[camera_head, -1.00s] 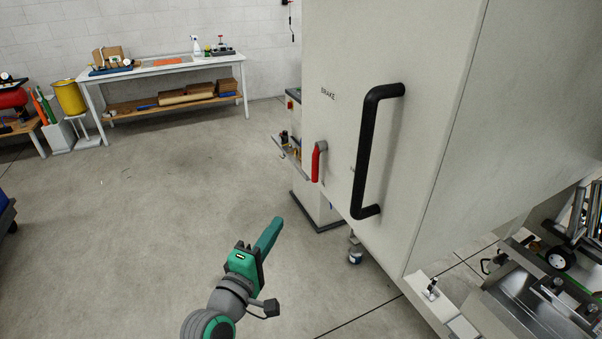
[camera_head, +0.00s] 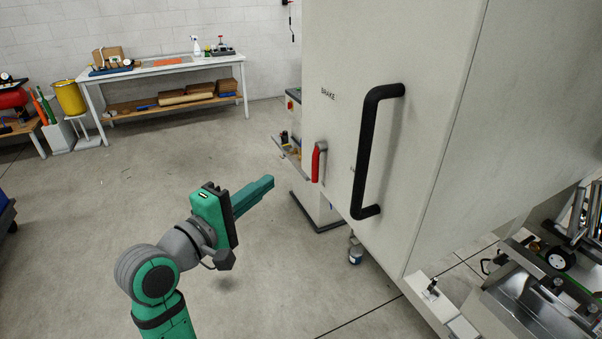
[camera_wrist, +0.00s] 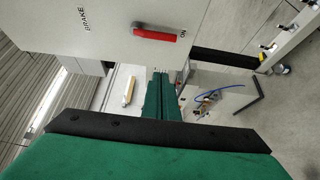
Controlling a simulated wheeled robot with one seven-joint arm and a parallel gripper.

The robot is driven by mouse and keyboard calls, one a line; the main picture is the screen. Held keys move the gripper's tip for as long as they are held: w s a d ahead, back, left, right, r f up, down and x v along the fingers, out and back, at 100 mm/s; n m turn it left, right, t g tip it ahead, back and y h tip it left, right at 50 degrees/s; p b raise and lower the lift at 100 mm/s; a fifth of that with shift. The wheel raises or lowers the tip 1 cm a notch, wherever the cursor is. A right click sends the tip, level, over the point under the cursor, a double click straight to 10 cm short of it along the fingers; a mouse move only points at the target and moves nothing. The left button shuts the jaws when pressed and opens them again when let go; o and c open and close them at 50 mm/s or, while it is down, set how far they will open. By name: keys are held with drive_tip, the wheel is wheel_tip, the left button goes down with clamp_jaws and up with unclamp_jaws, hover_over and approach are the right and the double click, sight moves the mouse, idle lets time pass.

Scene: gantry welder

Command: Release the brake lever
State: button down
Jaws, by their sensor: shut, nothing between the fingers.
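The red brake lever (camera_head: 317,162) is on the side of the pale machine cabinet (camera_head: 330,45), below the printed word BRAKE, and hangs roughly vertical in the head view. In the wrist view the red lever (camera_wrist: 156,34) lies sideways across the picture, between the word BRAKE and the word ON. My gripper (camera_head: 270,182) is green, shut and empty. It is left of and slightly below the lever in the head view, apart from it. In the wrist view my fingers (camera_wrist: 161,75) are together, below the lever in the picture.
A large black handle (camera_head: 366,150) stands out from the cabinet right of the lever. A small shelf (camera_head: 290,158) with small items is behind the lever. A white workbench (camera_head: 160,70) stands at the back wall. The floor at left is open.

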sight(317, 164)
drive_tip(key=w+d, duration=0.5)
drive_tip(key=d, duration=0.3)
drive_tip(key=shift+w, duration=0.15)
idle(0.5)
idle(0.5)
